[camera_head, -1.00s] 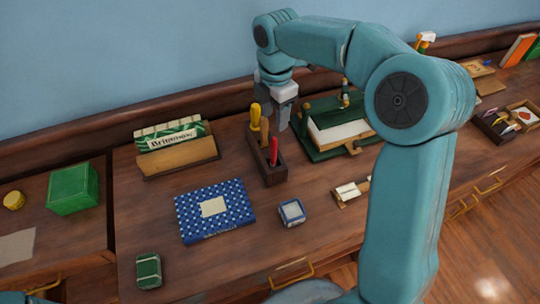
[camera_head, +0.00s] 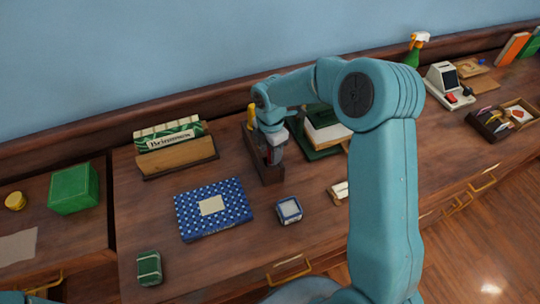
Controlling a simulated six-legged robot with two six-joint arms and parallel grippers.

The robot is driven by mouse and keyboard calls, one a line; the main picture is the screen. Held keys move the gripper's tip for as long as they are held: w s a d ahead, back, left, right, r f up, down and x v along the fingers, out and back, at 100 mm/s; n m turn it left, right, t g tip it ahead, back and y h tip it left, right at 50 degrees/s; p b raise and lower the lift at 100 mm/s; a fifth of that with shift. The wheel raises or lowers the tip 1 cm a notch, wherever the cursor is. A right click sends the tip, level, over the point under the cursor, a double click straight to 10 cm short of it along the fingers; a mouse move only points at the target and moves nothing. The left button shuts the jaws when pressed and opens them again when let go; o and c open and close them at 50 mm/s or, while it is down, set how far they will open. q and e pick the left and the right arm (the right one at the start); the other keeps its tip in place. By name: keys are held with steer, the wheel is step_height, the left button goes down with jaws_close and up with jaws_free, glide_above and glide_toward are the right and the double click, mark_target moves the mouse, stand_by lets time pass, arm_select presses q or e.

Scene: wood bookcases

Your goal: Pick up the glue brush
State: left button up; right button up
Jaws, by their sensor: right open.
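A dark wooden tool holder (camera_head: 270,175) stands on the desk, left of the picture's middle. A yellow handle (camera_head: 252,116) sticks up from its back end. I cannot tell which tool in the holder is the glue brush; the red tool at its front end is mostly hidden behind my gripper. My right gripper (camera_head: 274,153) points down into the space just above the holder's front part, its jaws open around or beside the tool there. Contact cannot be made out. My left gripper is not in view.
A blue dotted box (camera_head: 213,222) and a small blue-white box (camera_head: 289,210) lie in front of the holder. A card rack (camera_head: 178,155) stands left. A green press (camera_head: 325,134) stands close on the right, partly behind my arm.

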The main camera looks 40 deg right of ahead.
steer(key=shift+s+r, duration=0.1)
steer(key=shift+s, duration=0.25)
steer(key=shift+c, duration=0.9)
steer(key=shift+w, duration=0.3)
jaws_close()
steer(key=shift+s, duration=0.15)
steer(key=shift+w+r, duration=0.2)
steer(key=shift+r, duration=0.05)
step_height(320, 180, up, 20)
steer(key=shift+s+f, duration=0.15)
steer(key=shift+f, duration=0.1)
